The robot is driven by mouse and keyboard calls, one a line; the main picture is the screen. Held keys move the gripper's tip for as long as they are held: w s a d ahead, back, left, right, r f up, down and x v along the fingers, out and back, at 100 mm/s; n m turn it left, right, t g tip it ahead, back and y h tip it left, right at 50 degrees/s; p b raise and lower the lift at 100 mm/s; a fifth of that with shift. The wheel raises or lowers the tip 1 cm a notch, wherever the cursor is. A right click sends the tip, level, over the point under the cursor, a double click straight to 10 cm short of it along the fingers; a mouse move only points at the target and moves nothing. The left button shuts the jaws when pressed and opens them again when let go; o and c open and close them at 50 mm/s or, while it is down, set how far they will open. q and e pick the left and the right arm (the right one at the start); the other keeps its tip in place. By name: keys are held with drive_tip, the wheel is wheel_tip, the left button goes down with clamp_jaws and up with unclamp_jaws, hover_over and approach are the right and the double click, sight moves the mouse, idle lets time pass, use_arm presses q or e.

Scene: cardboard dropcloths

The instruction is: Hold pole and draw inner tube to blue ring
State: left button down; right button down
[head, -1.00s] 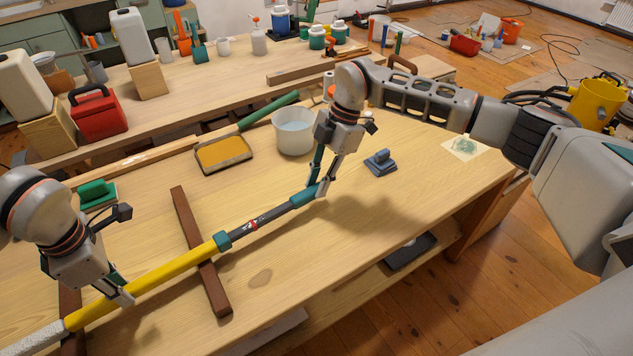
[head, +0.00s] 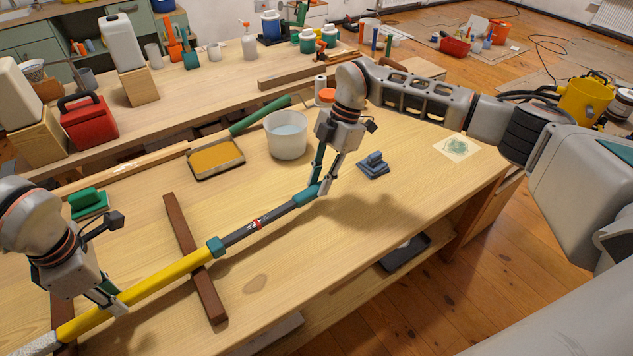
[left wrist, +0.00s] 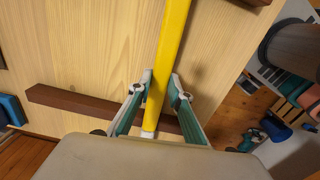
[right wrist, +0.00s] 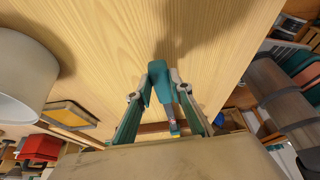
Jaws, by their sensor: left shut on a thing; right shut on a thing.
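The extension pole lies diagonally over the bench. Its yellow outer tube (head: 165,279) ends in a teal collar (head: 215,247). The dark grey inner tube (head: 238,234) comes out of the collar, bears a red and white mark (head: 257,223), and ends in a teal tip (head: 306,196). My left gripper (head: 116,303) is shut around the yellow tube, also in the left wrist view (left wrist: 161,80). My right gripper (head: 320,188) is shut on the teal tip, also in the right wrist view (right wrist: 166,72). A small blue band (right wrist: 174,128) shows on the tube there; I cannot make out a full ring.
A dark brown wooden bar (head: 182,222) lies under the pole. A white bucket (head: 287,143), an orange-filled tray (head: 216,157), a blue-grey block (head: 373,165) and a green-handled pole (head: 260,116) lie behind.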

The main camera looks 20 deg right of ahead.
drive_tip(key=shift+w+d, duration=0.25)
drive_tip(key=shift+d, duration=0.45)
drive_tip(key=c, duration=1.2)
unclamp_jaws()
drive_tip(key=shift+c, duration=0.2)
drive_tip(key=shift+r, duration=0.1)
drive_tip(key=shift+r, duration=3.4)
use_arm(q)
drive_tip(key=c, duration=1.8)
unclamp_jaws()
drive_tip(key=shift+o, duration=0.2)
drive_tip(key=shift+r, duration=0.15)
